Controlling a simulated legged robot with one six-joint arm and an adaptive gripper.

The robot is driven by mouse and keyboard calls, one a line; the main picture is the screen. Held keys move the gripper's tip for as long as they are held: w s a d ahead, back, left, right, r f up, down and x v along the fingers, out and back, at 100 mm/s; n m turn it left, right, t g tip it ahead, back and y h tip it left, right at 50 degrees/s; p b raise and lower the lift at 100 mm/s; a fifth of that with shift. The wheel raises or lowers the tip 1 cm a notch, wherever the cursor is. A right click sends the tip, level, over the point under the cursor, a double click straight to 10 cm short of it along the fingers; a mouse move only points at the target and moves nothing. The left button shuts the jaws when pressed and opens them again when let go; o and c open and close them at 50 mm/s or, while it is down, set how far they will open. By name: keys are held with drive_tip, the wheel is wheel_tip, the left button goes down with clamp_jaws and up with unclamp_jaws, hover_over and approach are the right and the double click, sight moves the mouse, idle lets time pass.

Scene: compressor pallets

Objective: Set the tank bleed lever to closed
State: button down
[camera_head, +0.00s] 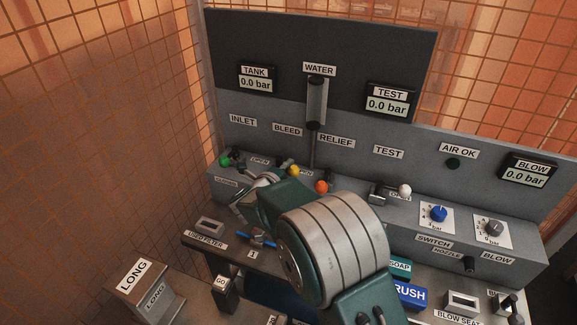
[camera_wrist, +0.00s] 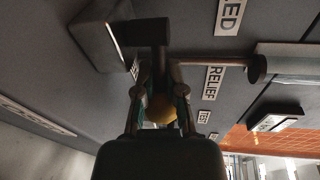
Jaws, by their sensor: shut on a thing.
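The tank bleed lever has a yellow ball knob (camera_head: 294,170), below the BLEED label (camera_head: 287,129) on the panel's sloped base. In the wrist view the same yellow knob (camera_wrist: 161,108) sits between the two fingers of my gripper (camera_wrist: 160,98), which is shut on the lever. The lever's dark hub (camera_wrist: 145,32) and grey valve block (camera_wrist: 98,35) show just beyond the fingertips. In the head view my arm covers part of the lever and the small position labels beside it, so I cannot read its setting there. The TANK display (camera_head: 257,79) reads 0.0 bar.
A green knob (camera_head: 225,160) is left of the yellow one; an orange knob (camera_head: 321,187) and a white knob (camera_head: 404,190) are to its right. A vertical water tube (camera_head: 316,103) stands behind. Blue and grey dials (camera_head: 438,214) are farther right. Labelled blocks crowd the bench.

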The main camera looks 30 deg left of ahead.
drive_tip(key=shift+s+f+m+h, duration=0.2)
drive_tip(key=shift+m+h, duration=0.2)
drive_tip(key=shift+h, duration=0.15)
drive_tip(key=shift+s+f+m+h, duration=0.1)
drive_tip(key=shift+f+m+h, duration=0.1)
drive_tip(key=shift+m+h, duration=0.3)
drive_tip(key=c, duration=0.7)
unclamp_jaws()
drive_tip(key=shift+s+r+h, duration=0.1)
drive_tip(key=shift+r+h, duration=0.15)
drive_tip(key=v, duration=1.1)
drive_tip(key=shift+s, duration=0.35)
drive_tip(key=shift+r, duration=0.1)
